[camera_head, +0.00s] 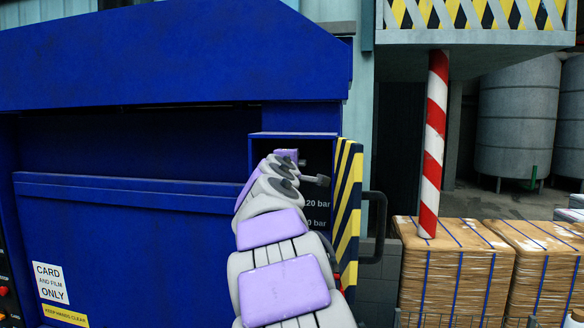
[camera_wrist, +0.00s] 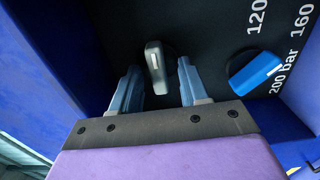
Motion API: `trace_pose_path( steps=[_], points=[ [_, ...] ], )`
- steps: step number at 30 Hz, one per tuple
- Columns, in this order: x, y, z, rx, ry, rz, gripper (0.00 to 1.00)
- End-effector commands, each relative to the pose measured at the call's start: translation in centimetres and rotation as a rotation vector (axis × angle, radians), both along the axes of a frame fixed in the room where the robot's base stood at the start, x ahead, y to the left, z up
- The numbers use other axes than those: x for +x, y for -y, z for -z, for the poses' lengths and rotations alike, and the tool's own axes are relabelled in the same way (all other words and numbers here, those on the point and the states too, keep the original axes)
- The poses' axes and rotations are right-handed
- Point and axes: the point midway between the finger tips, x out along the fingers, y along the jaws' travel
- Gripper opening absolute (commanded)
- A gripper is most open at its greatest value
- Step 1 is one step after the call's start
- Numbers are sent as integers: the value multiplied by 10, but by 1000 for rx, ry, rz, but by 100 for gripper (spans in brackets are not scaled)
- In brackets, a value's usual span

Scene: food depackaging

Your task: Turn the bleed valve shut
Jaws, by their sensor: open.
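A grey lever handle (camera_wrist: 155,68) with a white mark stands out from a dark round base on the black panel in the wrist view. It looks like the bleed valve, but no label for it shows. My gripper (camera_wrist: 158,66) is open, with one blue-grey finger on each side of the handle. A gap shows on both sides, and I cannot tell how deep the fingers reach along it. In the head view my gripper (camera_head: 288,156) is at the recessed panel box, and my arm hides most of the panel.
A blue knob (camera_wrist: 257,73) with a white pointer sits right of my gripper near "200 bar". The box is in a blue machine (camera_head: 120,225). A striped yellow-black edge (camera_head: 348,205) and black handle (camera_head: 377,228) lie to its right. Wrapped pallets (camera_head: 455,265) stand further right.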

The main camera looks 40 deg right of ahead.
Motion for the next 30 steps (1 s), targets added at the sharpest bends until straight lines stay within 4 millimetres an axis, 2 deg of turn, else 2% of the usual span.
trace_pose_path(
  steps=[8,30],
  points=[
    [-15,-18,0,-1,3,-1,45],
    [-94,-115,2,-1,-2,-1,45]
  ],
)
